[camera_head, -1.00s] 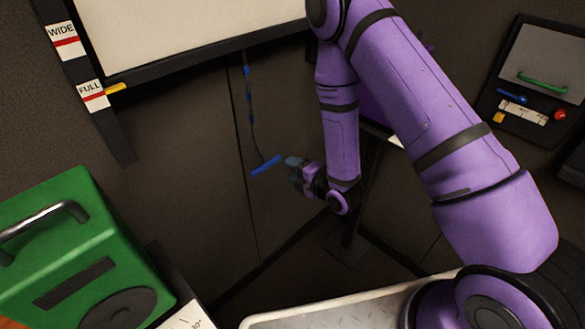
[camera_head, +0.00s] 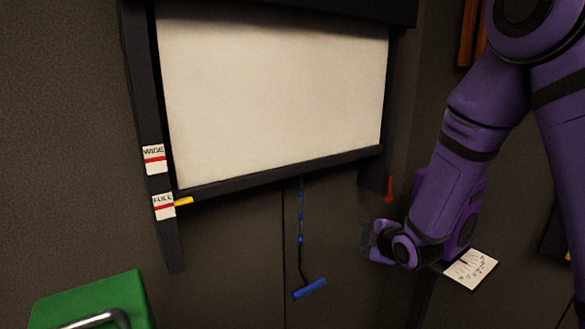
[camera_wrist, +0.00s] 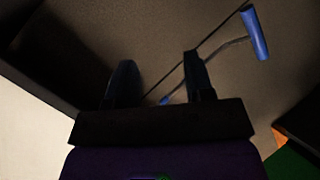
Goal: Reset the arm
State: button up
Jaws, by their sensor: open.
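My gripper (camera_head: 368,240) is at the end of my purple arm (camera_head: 455,170), right of centre in the head view. Its two fingers also show in the wrist view (camera_wrist: 158,85), spread apart with nothing between them. A blue pull handle (camera_head: 310,289) hangs on a dark cord with blue marks below the white screen (camera_head: 275,100). The handle shows at upper right in the wrist view (camera_wrist: 256,34), apart from the fingers. My gripper is right of the cord and above the handle's level in the head view.
WIDE (camera_head: 154,158) and FULL (camera_head: 163,206) labels sit on the screen's left post, with a yellow pointer (camera_head: 184,201) at FULL. A red lever (camera_head: 389,189) is right of the screen. A white card (camera_head: 470,269) is below my arm. A green box (camera_head: 95,303) stands at lower left.

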jog(key=s+d+r+m+g+h, duration=0.1)
jog(key=s+d+r+m+h, duration=0.1)
jog(key=s+d+r+m, duration=0.45)
jog(key=s+d+r+m+g+h, duration=0.15)
jog(key=s+r, duration=0.25)
jog(key=r, duration=0.5)
jog(key=s+d+r+m+g, duration=0.1)
jog(key=s+r+m+g, duration=0.1)
jog(key=s, duration=0.9)
jog(key=s+d+r+m+g, duration=0.2)
jog(key=s+r+m, duration=0.3)
jog(key=s, duration=0.6)
jog(key=shift+d+r+m, duration=0.2)
jog(key=shift+d+m, duration=0.05)
jog(key=shift+m, duration=0.85)
